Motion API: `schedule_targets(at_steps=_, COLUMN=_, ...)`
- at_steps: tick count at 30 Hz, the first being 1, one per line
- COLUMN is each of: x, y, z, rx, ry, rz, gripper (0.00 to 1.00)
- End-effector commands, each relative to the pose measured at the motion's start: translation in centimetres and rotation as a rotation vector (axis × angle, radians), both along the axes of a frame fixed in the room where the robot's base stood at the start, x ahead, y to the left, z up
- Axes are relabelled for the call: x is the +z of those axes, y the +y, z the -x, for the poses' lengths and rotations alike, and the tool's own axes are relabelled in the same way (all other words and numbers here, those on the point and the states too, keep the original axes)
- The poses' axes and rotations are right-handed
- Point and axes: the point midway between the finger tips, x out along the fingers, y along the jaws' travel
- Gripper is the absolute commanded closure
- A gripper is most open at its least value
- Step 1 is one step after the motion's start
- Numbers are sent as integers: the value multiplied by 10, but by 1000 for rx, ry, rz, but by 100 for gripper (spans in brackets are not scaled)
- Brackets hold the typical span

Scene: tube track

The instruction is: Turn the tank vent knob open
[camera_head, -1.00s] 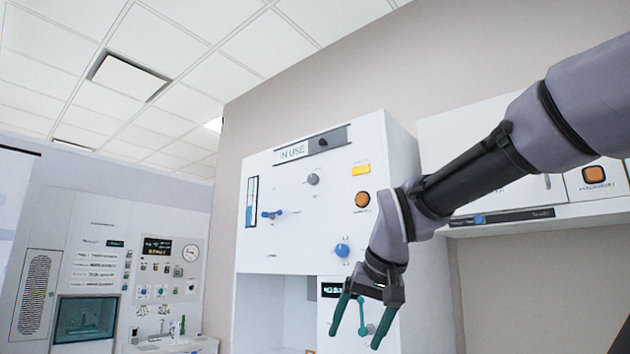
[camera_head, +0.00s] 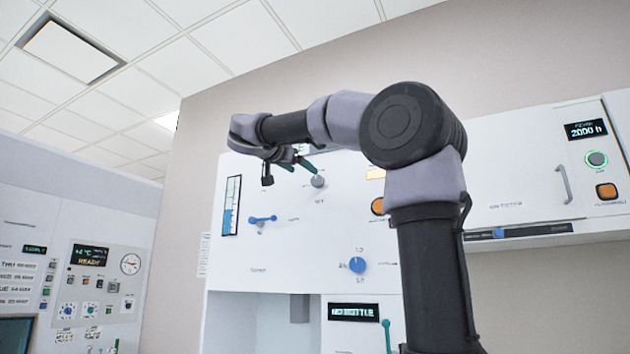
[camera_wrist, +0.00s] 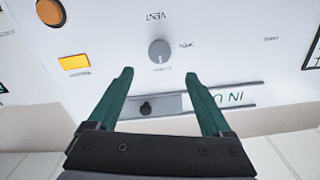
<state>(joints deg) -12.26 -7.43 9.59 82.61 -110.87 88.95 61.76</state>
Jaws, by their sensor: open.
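The vent knob is a round grey knob (camera_head: 318,181) high on the white tank panel (camera_head: 300,235). In the wrist view the knob (camera_wrist: 160,51) sits under upside-down "VENT" lettering, with a small word beside it. A pale mark on it points toward my gripper. My gripper (camera_head: 300,167) is open with green fingers, up by the knob in the head view. In the wrist view my gripper (camera_wrist: 160,75) has one finger to each side of the knob's line.
A slider (camera_wrist: 146,106) beside "IN U" lettering lies between the fingers in the wrist view. A blue lever (camera_head: 262,219), a blue knob (camera_head: 357,265) and an orange button (camera_head: 377,206) are on the same panel. A yellow label (camera_wrist: 74,62) is near the knob.

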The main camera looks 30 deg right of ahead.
Motion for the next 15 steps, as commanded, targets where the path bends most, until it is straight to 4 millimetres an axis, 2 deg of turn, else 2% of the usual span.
schedule_targets(at_steps=15, x=-1, y=-70, z=-54, rx=-2, ry=5, rz=1, gripper=17)
